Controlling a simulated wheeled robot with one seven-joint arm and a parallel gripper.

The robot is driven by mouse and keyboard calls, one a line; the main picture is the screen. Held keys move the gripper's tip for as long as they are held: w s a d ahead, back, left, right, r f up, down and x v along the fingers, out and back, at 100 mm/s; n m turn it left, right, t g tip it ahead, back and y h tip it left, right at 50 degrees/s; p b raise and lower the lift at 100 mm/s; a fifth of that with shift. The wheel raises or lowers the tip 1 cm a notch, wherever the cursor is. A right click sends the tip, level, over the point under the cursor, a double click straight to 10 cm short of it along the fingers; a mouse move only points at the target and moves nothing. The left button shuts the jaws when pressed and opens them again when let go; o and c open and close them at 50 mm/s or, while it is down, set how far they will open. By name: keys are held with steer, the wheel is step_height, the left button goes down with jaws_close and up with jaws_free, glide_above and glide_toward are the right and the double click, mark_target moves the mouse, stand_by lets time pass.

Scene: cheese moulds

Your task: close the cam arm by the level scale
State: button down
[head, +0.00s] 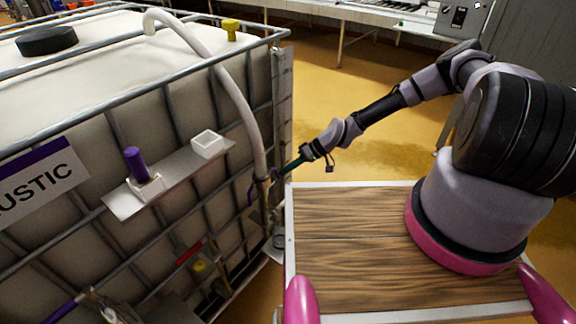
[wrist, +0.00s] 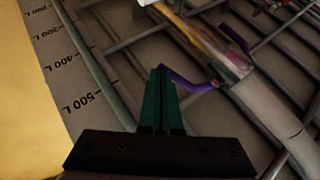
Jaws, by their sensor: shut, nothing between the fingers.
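The cam arm by the level scale is a purple lever (wrist: 190,82) in the wrist view. It sticks out from the hose coupling (wrist: 225,62) towards the level scale (wrist: 62,62), which is marked in litres. My gripper (wrist: 160,72) is shut and empty, its green fingertips beside the lever's free end. I cannot tell whether they touch. A second purple cam arm (wrist: 235,38) is on the coupling's far side. In the head view my gripper (head: 279,173) reaches the tank corner by the coupling (head: 262,188); the levers are small there.
The caged caustic tank (head: 120,90) fills the left. A white hose (head: 235,85) runs down to the coupling. Yellow floor (head: 350,110) beyond is open.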

steer(key=shift+s+a+f, duration=0.2)
steer(key=shift+s+f, duration=0.05)
steer(key=shift+f, duration=0.2)
steer(key=shift+s+a+f, duration=0.2)
steer(key=shift+s+f, duration=0.05)
steer(key=shift+f, duration=0.3)
stand_by(0.3)
